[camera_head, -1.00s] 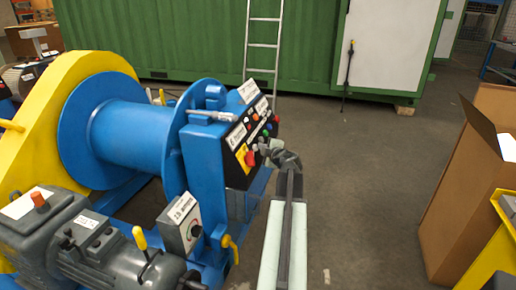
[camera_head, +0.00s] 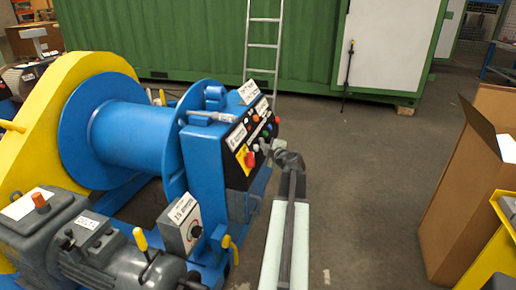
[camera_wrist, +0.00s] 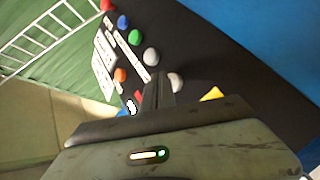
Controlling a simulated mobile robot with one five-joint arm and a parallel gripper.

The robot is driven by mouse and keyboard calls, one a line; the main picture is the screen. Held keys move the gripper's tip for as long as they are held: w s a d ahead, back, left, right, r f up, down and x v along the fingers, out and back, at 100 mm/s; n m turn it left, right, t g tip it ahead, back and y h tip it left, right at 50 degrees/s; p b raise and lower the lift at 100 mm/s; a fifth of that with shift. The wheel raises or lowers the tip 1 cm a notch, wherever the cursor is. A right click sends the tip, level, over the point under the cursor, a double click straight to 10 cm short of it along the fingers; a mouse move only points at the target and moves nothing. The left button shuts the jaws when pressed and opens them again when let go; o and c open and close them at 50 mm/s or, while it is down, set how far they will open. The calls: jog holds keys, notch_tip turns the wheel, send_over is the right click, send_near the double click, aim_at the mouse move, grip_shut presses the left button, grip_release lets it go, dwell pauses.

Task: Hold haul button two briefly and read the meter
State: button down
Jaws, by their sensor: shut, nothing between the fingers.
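The black control panel (camera_head: 238,158) on the blue winch carries several coloured buttons and small labels, too small to read. In the wrist view, green (camera_wrist: 134,37), blue (camera_wrist: 122,22), orange (camera_wrist: 120,75) and two pale grey buttons (camera_wrist: 151,56) show, one grey button (camera_wrist: 176,82) right beside my fingertips. My gripper (camera_head: 267,146) is shut and empty at the panel's right side; it also shows in the wrist view (camera_wrist: 160,88). I cannot tell whether it touches a button.
A blue drum (camera_head: 130,138) with a yellow guard (camera_head: 40,105) stands left, a grey motor (camera_head: 100,255) in front. A cardboard box (camera_head: 460,200) and yellow item stand right. A ladder (camera_head: 263,45) leans on the green container behind.

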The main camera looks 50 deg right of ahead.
jog(key=shift+s+d+r, duration=0.1)
jog(key=shift+s+r, duration=0.05)
jog(key=shift+s, duration=0.15)
jog(key=s, duration=0.1)
jog(key=s+d+r+p, duration=0.1)
jog(key=s, duration=0.1)
jog(key=s+r+p, duration=0.1)
jog(key=shift+s+d+r, duration=0.15)
dwell(0.3)
dwell(0.4)
